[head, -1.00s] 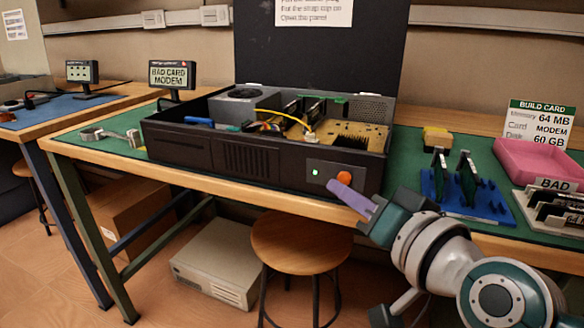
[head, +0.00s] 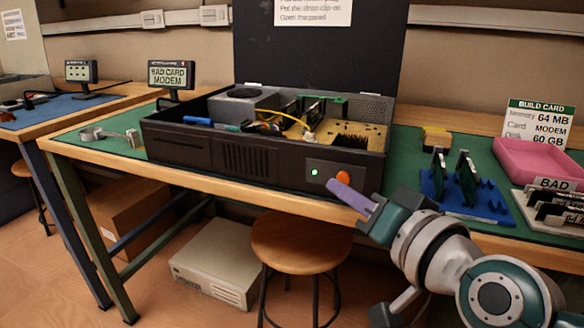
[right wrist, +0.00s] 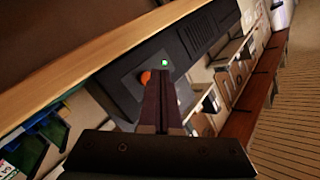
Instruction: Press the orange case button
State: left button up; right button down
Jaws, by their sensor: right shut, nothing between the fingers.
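The orange case button (head: 343,177) is a round knob on the front panel of the open black computer case (head: 250,158). A lit green light (head: 315,172) sits to its left. My right gripper (head: 341,190) is shut and empty, its purple fingers just in front of and below the button. I cannot tell whether the tips touch the panel. In the right wrist view the orange button (right wrist: 146,77) shows partly behind the shut fingers (right wrist: 161,88), with the green light (right wrist: 164,63) beyond them. My left gripper is not in view.
The case stands on a green mat (head: 408,205) on the workbench. To its right are a blue card rack (head: 470,205), a pink tray (head: 545,163) and a yellow block (head: 436,138). A wooden stool (head: 300,243) stands under the bench front.

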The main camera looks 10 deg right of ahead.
jog(key=shift+w+d, duration=0.2)
jog(key=shift+w, duration=0.1)
jog(key=shift+w+d, duration=0.25)
jog(key=shift+w, duration=0.1)
dwell(0.8)
jog(key=shift+s+a, duration=0.1)
jog(key=shift+s+a+p, duration=0.3)
jog(key=shift+s+a, duration=0.1)
jog(key=shift+s, duration=0.2)
jog(key=s+a+p, duration=0.1)
jog(key=s, duration=0.1)
jog(key=s+a+p, duration=0.1)
jog(key=s, duration=0.1)
jog(key=shift+a, duration=0.4)
